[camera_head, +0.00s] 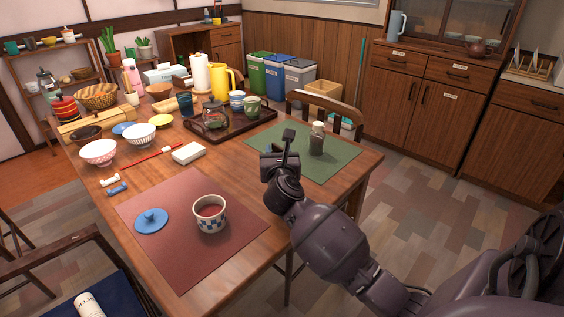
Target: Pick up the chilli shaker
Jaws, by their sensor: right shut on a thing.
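My left gripper is out of view.
A red-brown placemat (179,254) holds a checked cup (210,214) and a blue lid (151,220). A dark tray (216,137) carries a teapot and cups. Bowls and a white box (188,153) crowd the left. A chair (325,105) stands behind the table.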

